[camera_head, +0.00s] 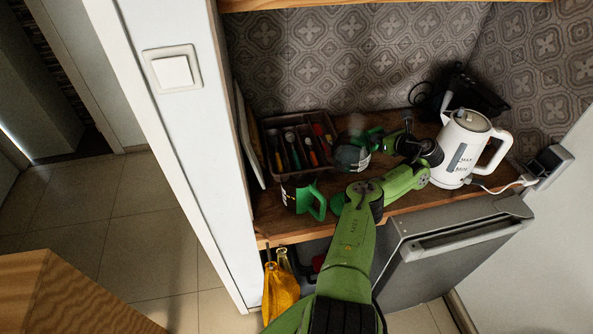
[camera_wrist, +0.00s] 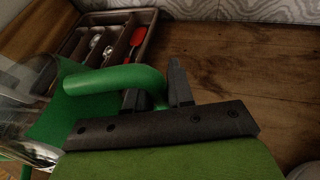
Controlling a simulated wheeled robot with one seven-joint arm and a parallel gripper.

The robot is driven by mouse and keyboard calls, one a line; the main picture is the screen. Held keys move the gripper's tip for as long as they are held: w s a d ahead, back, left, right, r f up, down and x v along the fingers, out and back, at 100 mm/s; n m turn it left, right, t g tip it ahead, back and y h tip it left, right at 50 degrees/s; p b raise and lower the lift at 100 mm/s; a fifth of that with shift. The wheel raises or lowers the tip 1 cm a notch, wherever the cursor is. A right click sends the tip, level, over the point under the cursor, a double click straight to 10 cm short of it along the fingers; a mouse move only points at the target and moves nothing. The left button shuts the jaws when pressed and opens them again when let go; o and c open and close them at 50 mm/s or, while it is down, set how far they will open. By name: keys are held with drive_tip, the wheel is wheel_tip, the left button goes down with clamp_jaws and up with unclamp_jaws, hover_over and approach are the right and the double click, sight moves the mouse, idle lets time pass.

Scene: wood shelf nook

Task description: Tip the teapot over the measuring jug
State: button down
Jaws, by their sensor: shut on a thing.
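The teapot (camera_head: 350,156) is a clear, dark-looking vessel with a green handle, over the middle of the wooden counter in the head view. My gripper (camera_head: 379,143) is at its right side, shut on the green handle. In the wrist view the handle (camera_wrist: 115,81) runs between the fingers of my gripper (camera_wrist: 155,90), and the teapot's glass body is at the left edge. I cannot tell how far it is tilted or raised. The measuring jug (camera_head: 298,196) has a green handle (camera_head: 316,203) and stands near the counter's front edge, left of and nearer than the teapot.
A cutlery tray (camera_head: 268,126) with several utensils stands behind the jug. A white kettle (camera_head: 462,145) stands on the right, with a dark appliance (camera_head: 478,92) behind it. A yellow cloth (camera_head: 279,292) hangs below the counter edge. A side wall bounds the counter's left.

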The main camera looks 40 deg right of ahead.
drive_tip(key=shift+r, duration=0.15)
drive_tip(key=r+p, duration=0.1)
drive_tip(key=p, duration=0.1)
drive_tip(key=a+r+n+p, duration=0.1)
drive_tip(key=shift+a+r+h+p, duration=0.2)
drive_tip(key=shift+r+h+p, duration=0.05)
drive_tip(key=shift+h+p, duration=0.15)
wheel_tip(320, 180, up, 9)
drive_tip(key=n+h+p, duration=0.2)
drive_tip(key=n+p, duration=0.1)
drive_tip(key=p, duration=0.4)
hover_over(380, 131)
drive_tip(key=w+a, duration=0.3)
drive_tip(key=a, duration=0.1)
drive_tip(key=shift+w+a+r+n+h, duration=0.1)
drive_tip(key=shift+a+r+n+h, duration=0.1)
drive_tip(key=shift+a+r, duration=0.3)
drive_tip(key=shift+a+r+n+h, duration=0.1)
drive_tip(key=shift+a+r+n, duration=0.15)
drive_tip(key=shift+r, duration=0.45)
drive_tip(key=shift+a+r, duration=0.4)
drive_tip(key=shift+w, duration=0.1)
drive_tip(key=shift+r+n, duration=0.15)
drive_tip(key=shift+n, duration=0.1)
